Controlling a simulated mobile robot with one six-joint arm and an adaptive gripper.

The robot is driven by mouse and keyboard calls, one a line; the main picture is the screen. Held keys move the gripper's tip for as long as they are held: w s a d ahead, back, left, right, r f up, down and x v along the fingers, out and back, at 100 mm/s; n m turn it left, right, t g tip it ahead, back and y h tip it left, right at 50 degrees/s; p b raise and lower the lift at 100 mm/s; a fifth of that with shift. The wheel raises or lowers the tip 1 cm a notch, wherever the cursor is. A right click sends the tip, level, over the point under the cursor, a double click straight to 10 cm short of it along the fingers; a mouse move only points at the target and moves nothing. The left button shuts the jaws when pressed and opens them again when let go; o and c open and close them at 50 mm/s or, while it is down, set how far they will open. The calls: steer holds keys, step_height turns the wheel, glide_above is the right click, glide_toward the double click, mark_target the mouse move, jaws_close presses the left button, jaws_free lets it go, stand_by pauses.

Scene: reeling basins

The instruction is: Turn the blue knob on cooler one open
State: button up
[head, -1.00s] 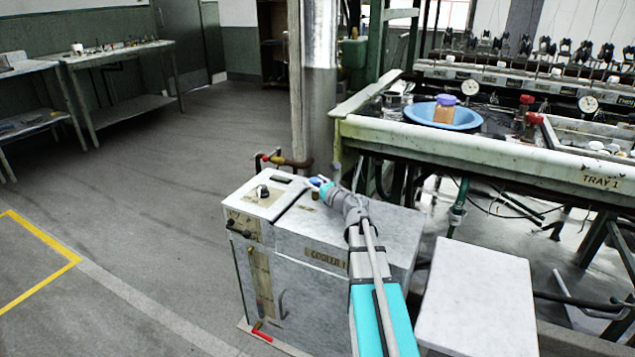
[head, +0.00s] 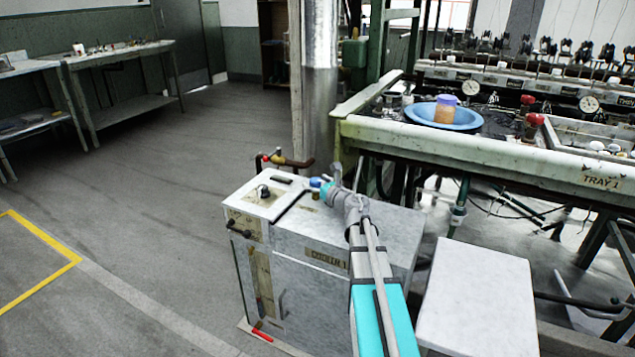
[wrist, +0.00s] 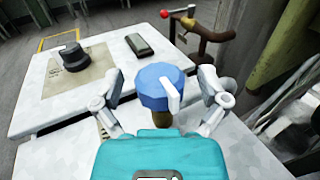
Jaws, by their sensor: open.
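The blue knob (wrist: 160,86) stands on a brass stem on the white top of cooler one, with a white bar across it. In the wrist view it sits between the two spread fingers of my gripper (wrist: 162,92), with a gap seen on each side. In the head view the blue knob (head: 315,182) shows just left of my gripper (head: 328,186), partly hidden by it. Cooler one (head: 300,250) is a white cabinet with a "COOLER 1" label on its front.
A black dial (wrist: 74,56) and a small dark block (wrist: 140,46) sit on the cooler's top. A pipe with a red-ended valve (wrist: 200,25) stands behind. The tray bench (head: 440,145) with a blue basin (head: 475,118) is at right. A white box (head: 480,290) stands at front right.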

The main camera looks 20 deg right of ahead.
steer(key=shift+v, duration=5.95)
